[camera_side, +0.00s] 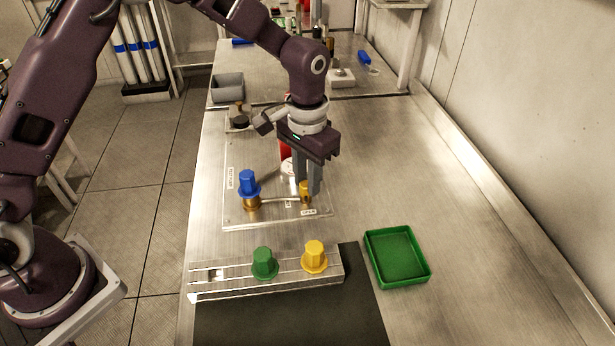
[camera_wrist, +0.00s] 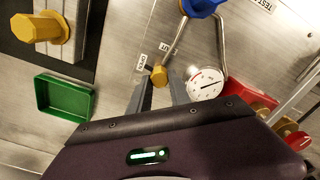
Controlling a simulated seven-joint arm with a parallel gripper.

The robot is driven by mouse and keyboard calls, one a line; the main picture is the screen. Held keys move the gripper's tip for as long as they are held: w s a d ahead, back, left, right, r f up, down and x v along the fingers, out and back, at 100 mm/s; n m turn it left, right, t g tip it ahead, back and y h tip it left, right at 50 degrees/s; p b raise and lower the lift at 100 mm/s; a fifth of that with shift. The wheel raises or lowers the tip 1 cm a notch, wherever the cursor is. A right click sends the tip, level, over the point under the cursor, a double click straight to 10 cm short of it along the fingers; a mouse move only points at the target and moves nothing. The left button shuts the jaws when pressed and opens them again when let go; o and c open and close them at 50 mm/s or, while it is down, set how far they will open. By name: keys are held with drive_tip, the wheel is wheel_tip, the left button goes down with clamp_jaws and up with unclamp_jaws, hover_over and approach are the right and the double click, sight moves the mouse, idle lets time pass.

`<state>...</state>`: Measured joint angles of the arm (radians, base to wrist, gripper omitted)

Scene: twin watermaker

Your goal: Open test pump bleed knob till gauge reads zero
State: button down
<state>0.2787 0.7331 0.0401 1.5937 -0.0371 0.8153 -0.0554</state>
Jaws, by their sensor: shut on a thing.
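In the wrist view the knob (camera_wrist: 159,75) shows between the fingertips of my gripper (camera_wrist: 160,80). The white round gauge (camera_wrist: 205,83) is just right of the fingers in the wrist view; its needle is visible, but the exact reading is too small to tell.
A blue knob (camera_side: 249,183) stands left on the plate. A red part (camera_side: 284,150) is behind my gripper. Green (camera_side: 264,262) and yellow (camera_side: 314,256) knobs stand on a metal rack in front. A green tray (camera_side: 397,257) lies right; the bench's right side is clear.

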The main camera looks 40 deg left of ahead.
drive_tip(key=shift+n, duration=0.6)
drive_tip(key=c, duration=1.2)
unclamp_jaws()
wheel_tip(320, 180, up, 7)
drive_tip(key=shift+r, duration=0.1)
